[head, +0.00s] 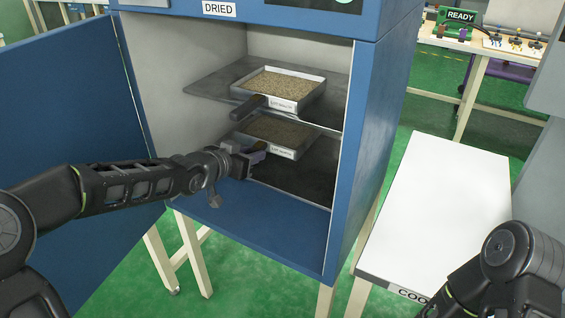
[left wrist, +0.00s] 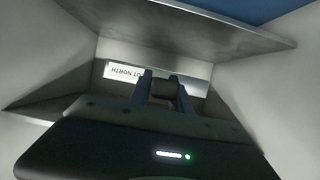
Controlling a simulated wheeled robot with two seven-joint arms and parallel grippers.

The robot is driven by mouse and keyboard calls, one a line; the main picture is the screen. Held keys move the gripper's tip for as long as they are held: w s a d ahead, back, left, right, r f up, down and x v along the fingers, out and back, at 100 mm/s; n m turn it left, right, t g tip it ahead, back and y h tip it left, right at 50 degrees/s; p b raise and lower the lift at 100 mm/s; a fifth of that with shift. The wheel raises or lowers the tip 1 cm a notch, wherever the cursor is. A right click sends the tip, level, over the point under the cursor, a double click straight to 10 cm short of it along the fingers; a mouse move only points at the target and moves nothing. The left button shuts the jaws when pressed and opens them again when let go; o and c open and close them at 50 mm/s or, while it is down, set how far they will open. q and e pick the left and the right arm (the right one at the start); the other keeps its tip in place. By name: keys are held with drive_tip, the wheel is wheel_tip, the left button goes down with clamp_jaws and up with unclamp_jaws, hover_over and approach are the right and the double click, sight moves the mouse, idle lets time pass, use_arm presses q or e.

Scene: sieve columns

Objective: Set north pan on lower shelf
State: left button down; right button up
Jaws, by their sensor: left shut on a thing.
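The north pan (head: 276,131) is a grey tray of grainy tan material, inside the open blue cabinet. Its white label reads LOT NORTH, upside down in the left wrist view (left wrist: 124,73). My left gripper (head: 254,156) is shut on its handle at the cabinet's front. In the left wrist view the fingers (left wrist: 163,88) close on the handle before the label. The pan is under the upper shelf (head: 205,85) and above the dark lower shelf (head: 305,180); I cannot tell whether it touches the lower one. My right gripper is out of view.
Another filled pan (head: 296,105) sits on the upper shelf, its dark handle (head: 248,107) jutting forward. The cabinet door (head: 70,110) stands open at left. A white-topped table (head: 440,200) at right is bare. My right arm is at the lower right.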

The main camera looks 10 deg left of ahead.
use_arm(q)
wheel_tip(320, 180, down, 6)
drive_tip(key=shift+b, duration=1.2)
wheel_tip(320, 180, down, 4)
drive_tip(key=shift+r+b, duration=0.15)
drive_tip(key=shift+b, duration=0.4)
drive_tip(key=shift+f, duration=0.2)
drive_tip(key=c, duration=1.2)
unclamp_jaws()
drive_tip(key=shift+f, duration=0.1)
